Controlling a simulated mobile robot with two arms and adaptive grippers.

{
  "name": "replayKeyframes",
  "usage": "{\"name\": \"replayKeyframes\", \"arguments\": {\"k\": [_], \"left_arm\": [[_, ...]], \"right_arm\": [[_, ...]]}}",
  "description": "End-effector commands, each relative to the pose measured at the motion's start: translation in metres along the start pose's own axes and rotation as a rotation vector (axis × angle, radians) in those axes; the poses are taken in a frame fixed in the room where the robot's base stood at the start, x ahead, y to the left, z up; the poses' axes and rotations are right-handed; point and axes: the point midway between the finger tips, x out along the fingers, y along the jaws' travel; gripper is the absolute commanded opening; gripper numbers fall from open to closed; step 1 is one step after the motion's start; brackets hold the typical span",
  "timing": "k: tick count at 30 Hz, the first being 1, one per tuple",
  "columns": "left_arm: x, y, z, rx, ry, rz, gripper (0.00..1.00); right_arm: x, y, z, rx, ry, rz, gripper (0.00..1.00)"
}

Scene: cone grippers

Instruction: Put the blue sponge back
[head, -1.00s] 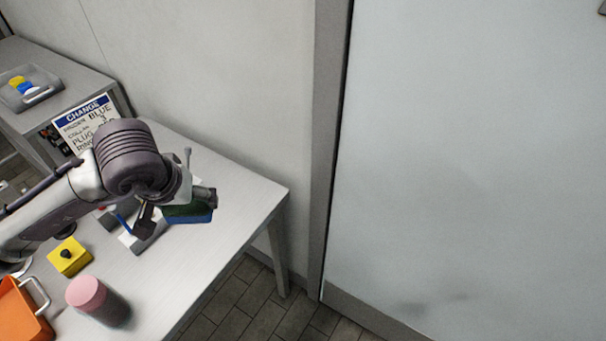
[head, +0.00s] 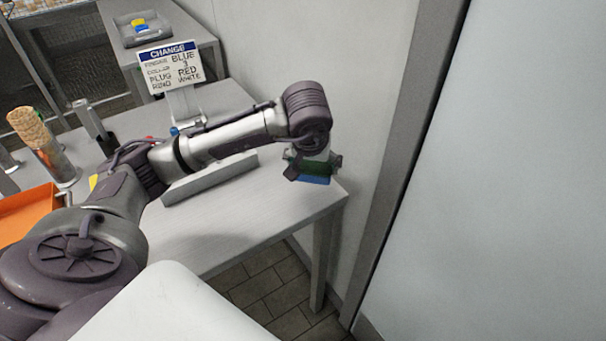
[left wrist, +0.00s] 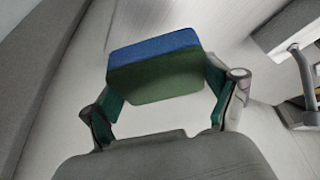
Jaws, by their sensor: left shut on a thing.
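The sponge (head: 314,180) is a block with a blue face and a dark green layer. My left gripper (head: 312,164) is shut on it near the right end of the table (head: 240,232). The blue side faces down in the head view; I cannot tell whether it touches the tabletop. In the left wrist view the sponge (left wrist: 155,50) sits between the two fingers of the gripper (left wrist: 162,88), with its blue face outward. My right gripper is not in view.
A sign (head: 172,66) stands at the table's back. A long grey block (head: 210,180) lies under my left arm. An orange tray (head: 28,212) and a metal cup (head: 58,165) are at the left. A wall and a large pale panel (head: 500,180) border the right.

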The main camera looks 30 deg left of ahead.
Motion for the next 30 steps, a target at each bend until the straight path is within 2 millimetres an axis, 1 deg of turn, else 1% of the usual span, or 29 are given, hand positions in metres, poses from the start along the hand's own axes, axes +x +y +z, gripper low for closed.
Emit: {"name": "replayKeyframes", "arguments": {"k": [1,3,6,10,17,20,26,30], "left_arm": [[0.009,-0.009,-0.003,-0.004,-0.004,-0.004,0.59],[0.018,-0.018,-0.008,-0.002,-0.003,-0.003,0.59],[0.027,-0.025,-0.012,-0.001,-0.001,0.0,0.59],[0.035,-0.029,-0.012,0.002,-0.002,0.0,0.59],[0.064,-0.028,0.001,0.001,-0.003,0.001,0.59],[0.068,-0.028,0.002,0.002,0.0,0.002,0.59],[0.068,-0.028,0.001,0.002,0.001,0.002,0.59],[0.072,-0.028,0.003,0.002,0.001,0.002,0.59]], "right_arm": [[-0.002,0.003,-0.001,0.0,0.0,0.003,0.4],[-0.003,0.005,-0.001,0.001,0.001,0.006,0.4],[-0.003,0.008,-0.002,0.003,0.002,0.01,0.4],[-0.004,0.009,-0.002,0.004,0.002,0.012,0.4],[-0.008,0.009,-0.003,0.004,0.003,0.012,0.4],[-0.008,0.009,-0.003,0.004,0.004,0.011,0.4],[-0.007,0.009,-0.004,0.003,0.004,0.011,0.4],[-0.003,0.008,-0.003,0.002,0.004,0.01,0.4]]}}
